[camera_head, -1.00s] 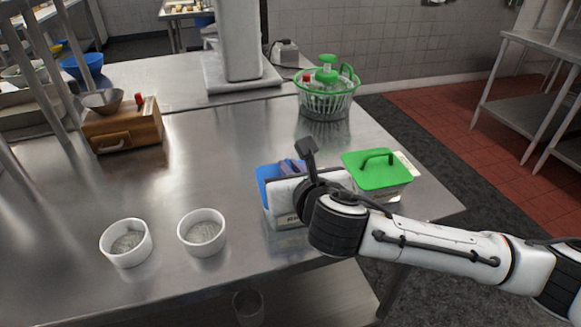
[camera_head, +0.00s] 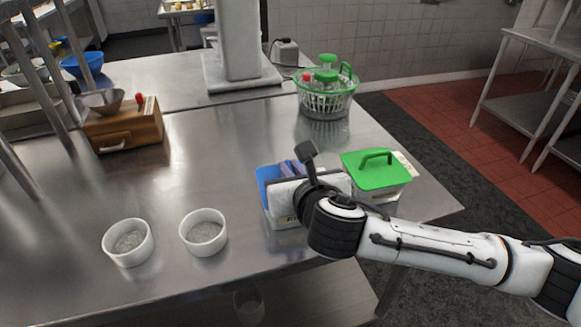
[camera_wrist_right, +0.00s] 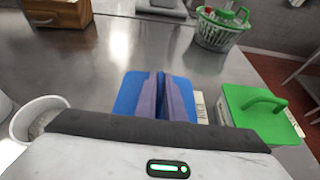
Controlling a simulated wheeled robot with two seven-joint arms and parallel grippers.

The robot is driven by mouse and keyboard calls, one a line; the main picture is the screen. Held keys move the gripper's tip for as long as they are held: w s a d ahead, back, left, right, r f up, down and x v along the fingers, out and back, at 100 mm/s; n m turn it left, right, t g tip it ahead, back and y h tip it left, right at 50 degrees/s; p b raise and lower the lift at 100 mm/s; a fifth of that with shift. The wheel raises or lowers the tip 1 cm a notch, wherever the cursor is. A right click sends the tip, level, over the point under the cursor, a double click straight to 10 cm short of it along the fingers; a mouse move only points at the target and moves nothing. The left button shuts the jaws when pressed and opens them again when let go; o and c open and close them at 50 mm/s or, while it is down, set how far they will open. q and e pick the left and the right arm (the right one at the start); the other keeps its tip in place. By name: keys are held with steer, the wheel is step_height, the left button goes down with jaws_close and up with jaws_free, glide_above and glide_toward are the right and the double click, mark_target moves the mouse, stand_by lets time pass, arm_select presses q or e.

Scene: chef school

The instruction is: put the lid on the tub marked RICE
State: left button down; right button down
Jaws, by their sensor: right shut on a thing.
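A blue lid (camera_head: 266,176) is at the right part of the steel table, over a tub (camera_head: 287,223) whose front label starts with R; the rest is hidden by my right arm. My right gripper (camera_head: 293,167) reaches over the tub, its purple fingers shut on the middle of the blue lid. The lid (camera_wrist_right: 129,93) and the fingers (camera_wrist_right: 164,97) also show in the right wrist view. The lid looks level and at the tub's rim, but I cannot tell whether it is seated or slightly above. My left gripper is not in view.
A green-lidded tub (camera_head: 377,173) stands close on the right, near the table's edge. Two white bowls (camera_head: 128,242) (camera_head: 203,232) stand at the front left. A green salad spinner (camera_head: 326,98) and a wooden box (camera_head: 124,129) stand farther back. The table's middle is clear.

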steer(key=shift+f, duration=0.35)
stand_by(0.6)
steer(key=c, duration=1.8)
jaws_free()
steer(key=shift+s, duration=0.1)
steer(key=v, duration=1)
steer(key=shift+s, duration=0.1)
